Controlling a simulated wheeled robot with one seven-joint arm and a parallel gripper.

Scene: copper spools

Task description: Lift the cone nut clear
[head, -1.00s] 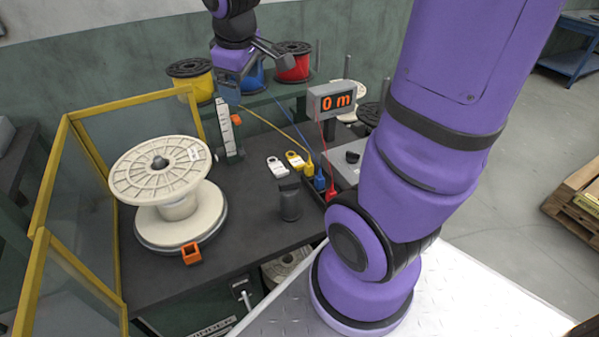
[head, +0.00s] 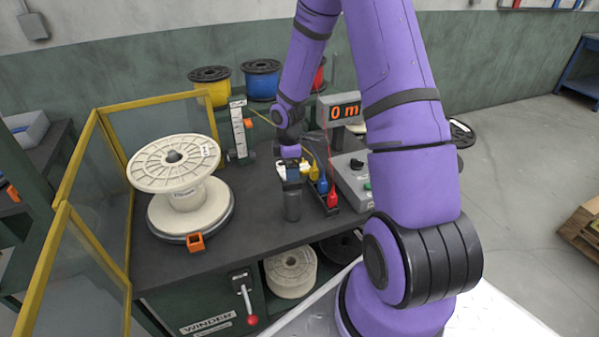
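A small dark grey cone (head: 174,156), which I take to be the cone nut, sits at the centre of the top flange of a large cream spool (head: 150,180). The spool stands upright on a round grey plate at the left of the bench. My gripper (head: 291,178) points down at the top of a short dark post (head: 292,205), well to the right of the spool and apart from the cone. Its fingers are small and dark against the post, so I cannot tell whether they are open or touching it.
Yellow-framed clear guards (head: 113,105) stand left of and behind the spool. An orange block (head: 196,242) is at the plate's front edge. A white upright scale (head: 238,130) stands behind.

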